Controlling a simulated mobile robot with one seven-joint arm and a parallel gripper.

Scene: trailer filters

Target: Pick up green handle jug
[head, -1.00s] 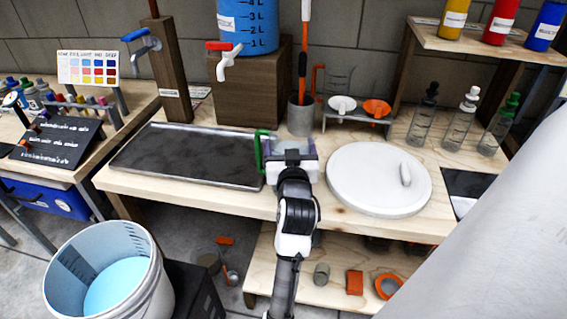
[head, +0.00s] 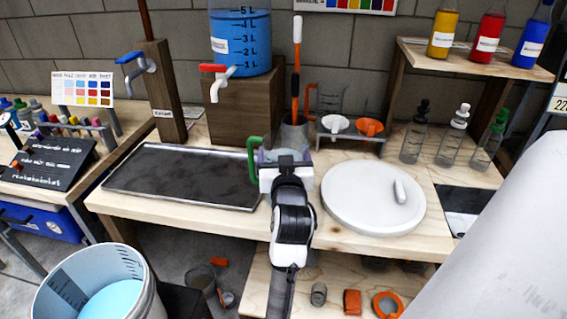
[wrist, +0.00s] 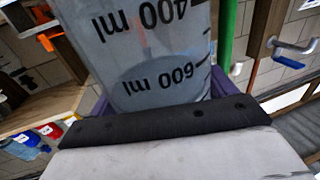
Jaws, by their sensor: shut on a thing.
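The green handle jug is a clear measuring jug. Its green handle (head: 253,160) shows left of my gripper (head: 284,165) in the head view. In the wrist view the jug's clear body (wrist: 150,60) fills the middle, with upside-down marks "400 ml" and "600 ml", and the green handle (wrist: 227,32) is at its right. My gripper is shut on the jug, with purple finger parts on both sides of it. The gripper and wrist hide most of the jug in the head view. I cannot tell whether its base touches the bench.
A dark tray (head: 185,177) lies left on the bench and a round white lid (head: 372,197) lies right. A cup (head: 293,135) holding tall tools stands close behind the gripper. Behind are a blue tank (head: 240,45) with a red tap and a small rack (head: 350,140) with funnels.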

